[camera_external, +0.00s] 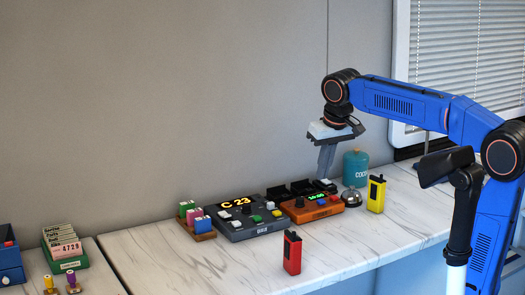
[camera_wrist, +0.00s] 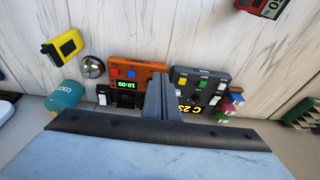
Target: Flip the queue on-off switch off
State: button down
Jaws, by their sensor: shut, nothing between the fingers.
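The dark grey queue console (camera_external: 250,227) with a lit orange "C 23" display (camera_external: 236,203) sits on the marble counter. It has several small coloured buttons and a dark knob; I cannot tell for sure which part is the on-off switch or how it is set. In the wrist view the console (camera_wrist: 190,75) appears upside down, just right of my fingers. My gripper (camera_external: 326,172) is shut and empty, pointing down above the back of the counter, to the right of the console and apart from it. It also shows in the wrist view (camera_wrist: 160,84).
An orange timer box (camera_external: 312,214) stands right of the console. Beyond it are a bell (camera_external: 351,197), a teal jar (camera_external: 355,168) and a yellow device (camera_external: 376,194). A red device (camera_external: 292,253) stands in front. A coloured-block holder (camera_external: 203,235) is to the left.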

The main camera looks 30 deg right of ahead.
jog(key=w+a+r, duration=0.3)
jog(key=w+a, duration=0.7)
jog(key=a, duration=0.1)
jog(key=g, duration=0.1)
send_over(227, 215)
jog(key=shift+d+f, duration=0.1)
jog(key=shift+f, duration=0.25)
jog(key=shift+f, duration=0.1)
jog(key=f, duration=0.3)
jog(key=w+f, duration=0.1)
jog(key=f, duration=0.5)
jog(key=shift+w+f, duration=0.15)
jog(key=shift+f, duration=0.25)
jog(key=f, duration=0.1)
jog(key=s+f, duration=0.1)
jog(key=f, duration=0.1)
jog(key=shift+s+f, duration=0.15)
jog(key=shift+f, duration=0.2)
